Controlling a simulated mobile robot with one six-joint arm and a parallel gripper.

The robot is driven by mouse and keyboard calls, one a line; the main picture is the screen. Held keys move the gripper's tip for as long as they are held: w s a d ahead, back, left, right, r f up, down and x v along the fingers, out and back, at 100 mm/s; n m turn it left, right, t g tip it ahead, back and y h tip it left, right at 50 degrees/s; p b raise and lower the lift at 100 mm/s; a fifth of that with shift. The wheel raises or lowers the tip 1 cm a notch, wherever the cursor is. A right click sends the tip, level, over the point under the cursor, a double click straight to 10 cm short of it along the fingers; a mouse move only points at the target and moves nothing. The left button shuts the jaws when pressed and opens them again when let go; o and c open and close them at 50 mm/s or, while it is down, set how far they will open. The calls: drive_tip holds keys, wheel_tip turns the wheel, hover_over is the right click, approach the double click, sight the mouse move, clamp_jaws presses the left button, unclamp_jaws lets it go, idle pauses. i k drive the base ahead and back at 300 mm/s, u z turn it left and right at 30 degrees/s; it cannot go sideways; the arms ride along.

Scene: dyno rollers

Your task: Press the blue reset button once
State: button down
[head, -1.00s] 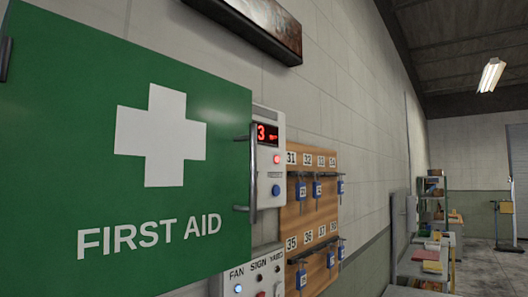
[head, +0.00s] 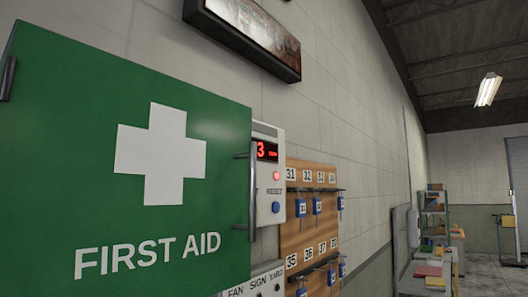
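A white control panel (head: 270,229) is on the wall just right of the green first aid cabinet. It has a red digital display (head: 267,151) reading 3 and a dash, a lit red light (head: 276,175), and below it a blue button (head: 276,207). The panel's left part is hidden behind the cabinet's edge and handle. My gripper is not in view, so its state does not show.
The green first aid cabinet (head: 95,120) with its handle (head: 253,190) fills the left foreground. A wooden key board (head: 297,240) with blue-tagged keys hangs right of the panel. A switch plate (head: 262,284) labelled FAN, SIGN, YARD sits below. Shelves (head: 433,215) stand far right.

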sight(276, 206)
drive_tip(key=z, duration=0.1)
drive_tip(key=k, duration=1.4)
drive_tip(key=u, duration=0.35)
drive_tip(key=i, duration=1)
